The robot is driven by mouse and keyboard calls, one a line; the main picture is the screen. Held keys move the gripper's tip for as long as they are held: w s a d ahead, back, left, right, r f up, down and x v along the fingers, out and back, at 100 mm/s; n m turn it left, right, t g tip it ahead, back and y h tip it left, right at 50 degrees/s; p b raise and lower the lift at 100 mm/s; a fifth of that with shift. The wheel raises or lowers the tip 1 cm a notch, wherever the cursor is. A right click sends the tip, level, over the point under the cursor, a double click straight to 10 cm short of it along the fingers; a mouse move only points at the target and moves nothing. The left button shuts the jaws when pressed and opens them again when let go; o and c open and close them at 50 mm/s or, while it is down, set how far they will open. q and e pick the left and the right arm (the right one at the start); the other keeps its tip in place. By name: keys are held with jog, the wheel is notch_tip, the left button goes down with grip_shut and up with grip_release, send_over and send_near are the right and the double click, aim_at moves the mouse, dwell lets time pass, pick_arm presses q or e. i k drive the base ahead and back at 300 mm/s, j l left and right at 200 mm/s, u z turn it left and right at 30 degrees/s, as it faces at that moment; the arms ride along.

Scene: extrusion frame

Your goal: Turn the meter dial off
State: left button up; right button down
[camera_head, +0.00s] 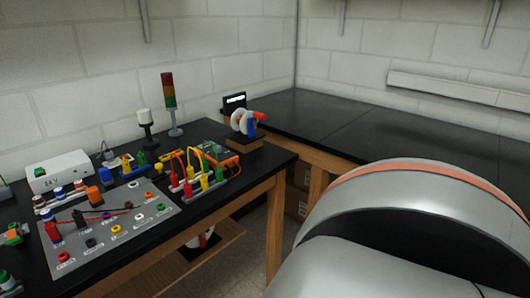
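I cannot make out a meter dial for certain. An orange and green device (228,160), possibly the meter, lies at the right end of the left bench, partly hidden behind red and yellow leads. Its face and any dial setting are too small to read. Neither of my grippers is in view. A large silver link of my own arm fills the lower right and hides part of the room.
The black left bench (225,192) holds a grey jack panel (130,232), a white power box (58,171), a signal tower (169,98) and several coloured plugs. A white reel (240,122) stands near the corner. The back bench (345,122) looks clear.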

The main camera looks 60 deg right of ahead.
aim_at(219, 148)
jog(key=l+z, duration=0.1)
jog(key=z, duration=1.45)
